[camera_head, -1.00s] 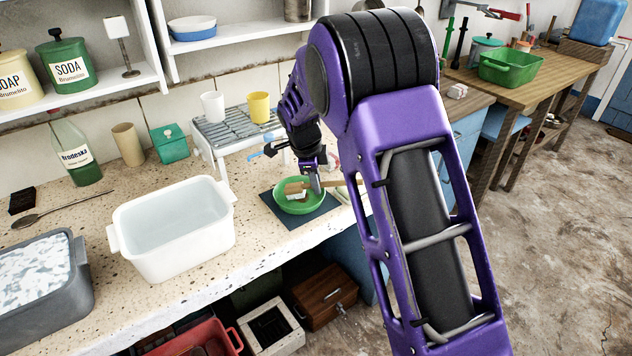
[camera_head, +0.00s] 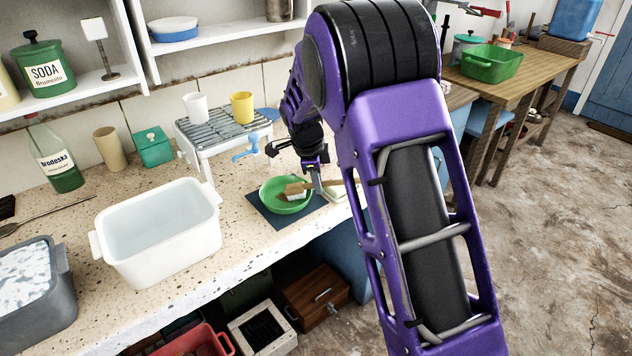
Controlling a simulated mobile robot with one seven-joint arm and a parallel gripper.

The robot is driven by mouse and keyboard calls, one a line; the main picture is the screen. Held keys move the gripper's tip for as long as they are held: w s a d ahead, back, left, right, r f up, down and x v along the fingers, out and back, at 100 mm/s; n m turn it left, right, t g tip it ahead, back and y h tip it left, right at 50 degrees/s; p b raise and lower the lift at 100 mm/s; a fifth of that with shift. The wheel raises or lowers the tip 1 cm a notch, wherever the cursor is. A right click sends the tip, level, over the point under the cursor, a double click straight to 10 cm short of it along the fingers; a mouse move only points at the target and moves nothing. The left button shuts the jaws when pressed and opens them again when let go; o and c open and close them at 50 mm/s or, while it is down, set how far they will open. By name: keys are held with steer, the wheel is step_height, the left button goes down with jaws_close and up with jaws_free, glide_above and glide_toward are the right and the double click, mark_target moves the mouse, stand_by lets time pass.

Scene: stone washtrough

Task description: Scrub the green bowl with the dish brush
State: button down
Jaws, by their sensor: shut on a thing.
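The green bowl (camera_head: 270,199) stands on a dark mat (camera_head: 262,216) on the stone counter, right of the white basin. The dish brush (camera_head: 295,188) has a wooden head and lies across the right part of the bowl. My gripper (camera_head: 318,187) is just right of the bowl's rim, shut on the brush handle. The bristles' contact with the bowl is too small to make out. My arm hides part of the counter to the right of the gripper.
A white basin (camera_head: 158,243) stands left of the bowl, with a grey tub (camera_head: 60,290) of suds beyond it. Behind the bowl is a rack (camera_head: 212,128) with a white cup (camera_head: 195,107) and a yellow cup (camera_head: 242,107). Some counter between basin and mat is free.

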mark_target(303, 184)
steer(key=shift+w+a, duration=0.15)
steer(key=shift+a, duration=0.8)
steer(key=shift+w+a, duration=0.1)
steer(key=shift+a, duration=0.8)
steer(key=shift+s+d+f, duration=0.1)
steer(key=shift+s+d, duration=0.05)
steer(key=shift+d, duration=0.9)
steer(key=shift+s+d, duration=0.15)
steer(key=shift+d, duration=0.85)
steer(key=shift+w+a, duration=0.15)
steer(key=shift+a, duration=0.9)
steer(key=shift+w+a, duration=0.15)
steer(key=shift+a, duration=0.85)
steer(key=shift+s+d, duration=0.15)
steer(key=shift+d, duration=0.9)
steer(key=shift+s+d, duration=0.15)
steer(key=shift+d, duration=0.85)
steer(key=shift+w+a, duration=0.2)
steer(key=shift+a, duration=0.95)
